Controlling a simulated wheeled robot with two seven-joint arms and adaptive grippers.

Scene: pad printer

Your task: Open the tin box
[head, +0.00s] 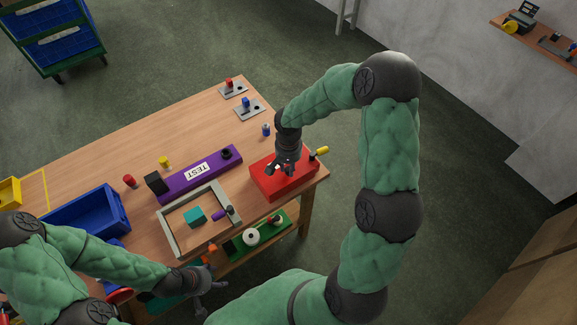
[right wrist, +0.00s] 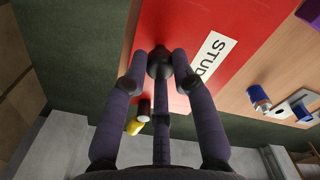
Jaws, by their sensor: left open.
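The red tin box (head: 303,186) stands near the right end of the wooden table, with its red top facing up. In the right wrist view its red top (right wrist: 260,25) carries a white label with partly hidden black letters. My right gripper (head: 281,168) is directly over the box, fingers pointing down at its top. In the right wrist view its fingers (right wrist: 163,62) converge around a dark rounded piece; I cannot tell whether this is a knob or a fingertip, or whether they grip it. My left gripper (head: 205,284) is open and empty at the table's front edge.
A yellow-ended item (head: 320,151) is beside the box's far right corner. Left of the box are a purple TEST block (head: 215,172) and a grey-framed tray (head: 166,235). A blue bin (head: 122,218) is further left. A green lower shelf (head: 285,222) holds parts.

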